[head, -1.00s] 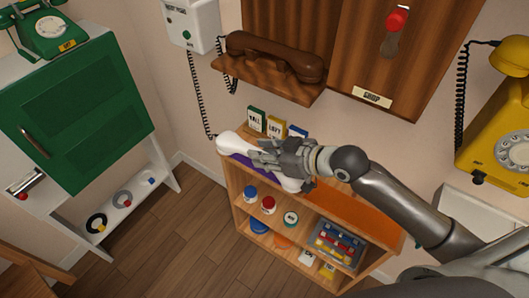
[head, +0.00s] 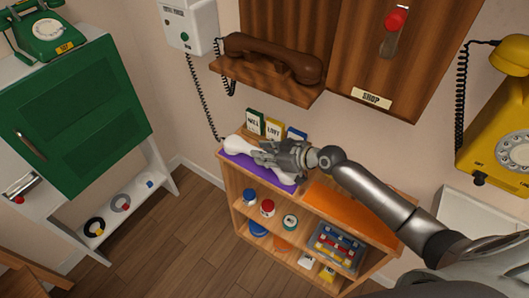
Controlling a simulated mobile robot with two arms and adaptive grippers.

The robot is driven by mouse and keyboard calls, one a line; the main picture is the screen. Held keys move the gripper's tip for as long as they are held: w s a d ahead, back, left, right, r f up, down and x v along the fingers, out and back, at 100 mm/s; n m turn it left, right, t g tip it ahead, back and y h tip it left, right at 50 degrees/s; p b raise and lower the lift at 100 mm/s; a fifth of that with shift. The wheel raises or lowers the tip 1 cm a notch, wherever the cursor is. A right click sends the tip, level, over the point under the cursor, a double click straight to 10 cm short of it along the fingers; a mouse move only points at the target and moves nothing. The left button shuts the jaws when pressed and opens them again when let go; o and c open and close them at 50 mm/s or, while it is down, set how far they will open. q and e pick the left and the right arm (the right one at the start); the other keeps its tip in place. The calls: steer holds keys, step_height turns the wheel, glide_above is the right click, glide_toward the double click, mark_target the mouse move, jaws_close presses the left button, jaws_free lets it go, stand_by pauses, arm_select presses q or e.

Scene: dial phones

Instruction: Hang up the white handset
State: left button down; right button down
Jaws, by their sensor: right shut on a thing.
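The white handset (head: 236,146) lies over the purple mat (head: 230,159) on top of the wooden shelf, with a black coiled cord running up to the white wall phone (head: 187,24). My right gripper (head: 264,155) is shut on the handset near its middle, hiding part of it. I cannot tell whether the handset touches the mat. The white wall phone hangs on the wall at the upper left of the shelf. My left gripper is not in view.
A brown handset (head: 272,57) rests on a wooden wall ledge above the shelf. Small cards (head: 274,128) stand at the shelf's back. An orange mat (head: 340,207) lies to the right. A green cabinet (head: 70,115) stands left and a yellow phone (head: 500,130) hangs right.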

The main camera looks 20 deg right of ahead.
steer(key=shift+f, duration=0.15)
steer(key=c, duration=1.1)
jaws_free()
steer(key=shift+s+d, duration=0.25)
steer(key=shift+s, duration=0.05)
steer(key=b+v, duration=0.1)
steer(key=v, duration=0.7)
steer(key=shift+s, duration=0.25)
steer(key=shift+s+d+r, duration=0.4)
steer(key=shift+s+r, duration=0.1)
steer(key=shift+r, duration=0.15)
